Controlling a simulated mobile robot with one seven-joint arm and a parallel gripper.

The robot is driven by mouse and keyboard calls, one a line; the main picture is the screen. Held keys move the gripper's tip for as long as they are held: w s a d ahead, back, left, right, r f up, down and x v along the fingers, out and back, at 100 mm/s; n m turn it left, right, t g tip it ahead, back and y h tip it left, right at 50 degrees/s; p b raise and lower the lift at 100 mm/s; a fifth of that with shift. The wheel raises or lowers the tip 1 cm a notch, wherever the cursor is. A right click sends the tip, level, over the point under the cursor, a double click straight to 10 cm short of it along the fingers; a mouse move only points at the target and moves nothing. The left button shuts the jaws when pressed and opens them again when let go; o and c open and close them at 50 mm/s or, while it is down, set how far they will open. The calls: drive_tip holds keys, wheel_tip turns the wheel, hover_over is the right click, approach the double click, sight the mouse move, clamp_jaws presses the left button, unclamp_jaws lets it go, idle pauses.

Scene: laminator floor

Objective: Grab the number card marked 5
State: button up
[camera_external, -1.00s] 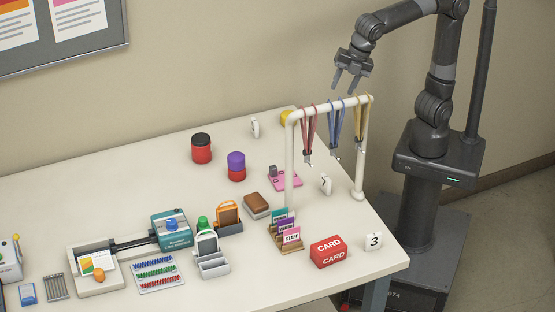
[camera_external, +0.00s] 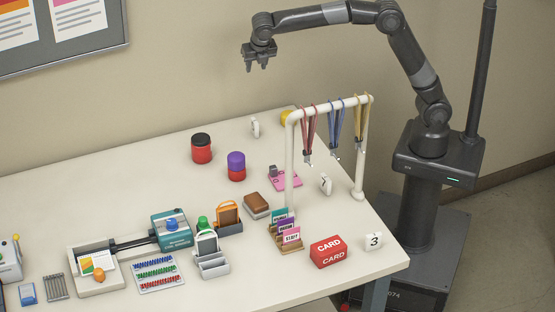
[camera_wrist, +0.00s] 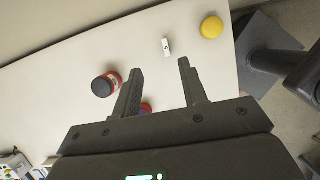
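No card with a readable 5 shows. One white number card (camera_external: 255,127) stands at the back of the table, seen nearly edge-on, its number unreadable; it also shows in the wrist view (camera_wrist: 166,47), beyond my fingertips. A second white card (camera_external: 326,185) stands under the lanyard rack, its mark unclear. A third card (camera_external: 374,241), marked 3, stands at the front right corner. My gripper (camera_external: 257,66) is high above the back of the table, pointing down. In the wrist view my gripper (camera_wrist: 160,66) is open, with nothing held between the fingers.
A white rack (camera_external: 330,107) with hanging lanyards stands right of the back card. A yellow round thing (camera_wrist: 212,27) lies near that card. A red jar with black lid (camera_external: 201,149) and a purple-and-red jar (camera_external: 236,166) stand to its left. A red CARD box (camera_external: 328,252) is at front.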

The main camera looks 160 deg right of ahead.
approach(256, 122)
drive_tip(key=x, duration=0.6)
drive_tip(key=shift+s+d+f, duration=0.2)
drive_tip(key=shift+s+d, duration=0.05)
drive_tip(key=shift+d, duration=0.05)
drive_tip(key=x, duration=0.5)
drive_tip(key=shift+w+a+f, duration=0.1)
drive_tip(key=shift+f, duration=0.4)
clamp_jaws()
